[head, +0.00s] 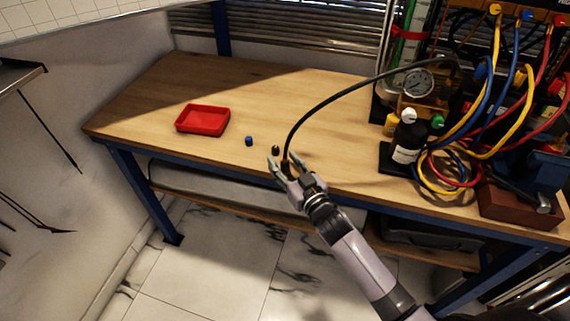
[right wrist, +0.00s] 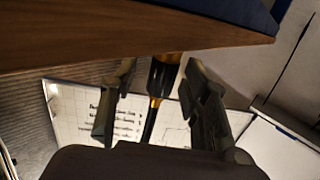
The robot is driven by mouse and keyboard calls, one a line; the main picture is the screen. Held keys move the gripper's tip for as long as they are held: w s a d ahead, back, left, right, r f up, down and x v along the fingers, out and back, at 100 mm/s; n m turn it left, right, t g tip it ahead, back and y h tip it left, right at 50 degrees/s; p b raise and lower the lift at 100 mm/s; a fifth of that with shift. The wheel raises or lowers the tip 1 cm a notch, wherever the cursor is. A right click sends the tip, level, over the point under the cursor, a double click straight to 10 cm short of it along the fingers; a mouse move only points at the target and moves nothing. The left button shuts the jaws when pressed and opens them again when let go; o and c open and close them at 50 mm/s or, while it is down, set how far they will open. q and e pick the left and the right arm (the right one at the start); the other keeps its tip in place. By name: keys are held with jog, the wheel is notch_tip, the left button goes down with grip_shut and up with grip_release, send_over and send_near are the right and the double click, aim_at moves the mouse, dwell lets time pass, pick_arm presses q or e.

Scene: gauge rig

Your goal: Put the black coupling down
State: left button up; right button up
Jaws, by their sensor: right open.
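The black coupling (right wrist: 163,76), with brass-coloured rings, shows in the right wrist view between the two fingers of my right gripper (right wrist: 160,88). A gap is visible on each side of it, so the fingers are open around it and not closed on it. In the head view my right gripper (head: 285,162) is at the front edge of the workbench. The black hose (head: 330,97) arches from the gauge rig down to the coupling's end between the fingers. Whether the coupling touches the bench is hard to tell. My left gripper is not in view.
The wooden workbench (head: 165,85) holds a red tray (head: 203,121) at the left. The pressure gauge (head: 417,83), a black bottle (head: 409,139) and coloured hoses crowd the right. The bench's middle back is clear.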

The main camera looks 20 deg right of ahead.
jog(key=shift+c, duration=0.5)
grip_shut()
